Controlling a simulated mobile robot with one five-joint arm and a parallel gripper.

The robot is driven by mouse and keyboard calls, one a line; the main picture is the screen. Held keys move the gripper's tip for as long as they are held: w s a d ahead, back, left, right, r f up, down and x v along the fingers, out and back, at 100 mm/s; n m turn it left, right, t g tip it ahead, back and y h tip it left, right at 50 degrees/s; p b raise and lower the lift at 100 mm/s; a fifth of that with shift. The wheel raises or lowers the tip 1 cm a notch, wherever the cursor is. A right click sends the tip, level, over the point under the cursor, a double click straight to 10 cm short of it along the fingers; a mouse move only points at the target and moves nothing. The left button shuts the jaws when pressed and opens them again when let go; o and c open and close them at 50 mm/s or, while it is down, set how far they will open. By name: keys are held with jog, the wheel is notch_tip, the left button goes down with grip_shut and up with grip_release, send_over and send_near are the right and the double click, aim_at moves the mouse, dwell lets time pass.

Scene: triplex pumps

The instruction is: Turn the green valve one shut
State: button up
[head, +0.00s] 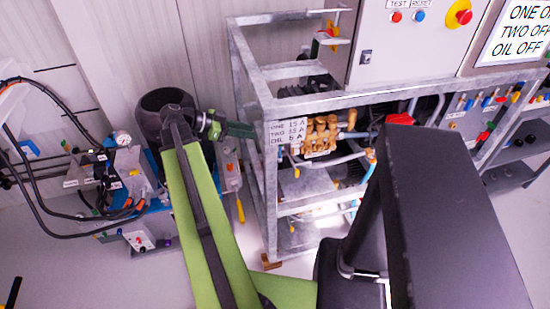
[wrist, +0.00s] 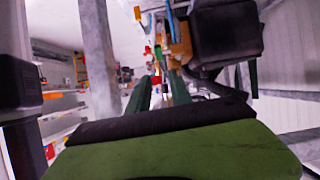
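My gripper (head: 238,130) is at the end of my green arm, just left of the metal frame's front-left post in the head view. In the wrist view its two dark green fingers (wrist: 160,80) stand apart with a gap between them and nothing clearly held. Small red parts (wrist: 156,79) show beyond the fingertips. I cannot tell which fitting is green valve one.
The galvanised frame (head: 267,190) holds a brass pump head (head: 320,133) and hoses. A grey control box (head: 410,40) with an emergency stop (head: 463,13) stands above. Hosed equipment (head: 125,175) is at left. My dark arm link hides the frame's lower right.

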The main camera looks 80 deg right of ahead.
jog(key=w+a+f+g+h+b, duration=0.2)
jog(key=w+f+g+b, duration=0.2)
jog(key=f+b, duration=0.65)
jog(key=shift+g, duration=0.4)
jog(key=r+b+x, duration=0.1)
jog(key=x, duration=0.4)
jog(key=r+b+x, duration=0.1)
jog(key=x, duration=0.4)
jog(key=r+b+x, duration=0.1)
jog(key=b+x, duration=0.1)
jog(key=x, duration=0.4)
jog(key=shift+d, duration=0.1)
jog(key=shift+c, duration=0.3)
grip_shut()
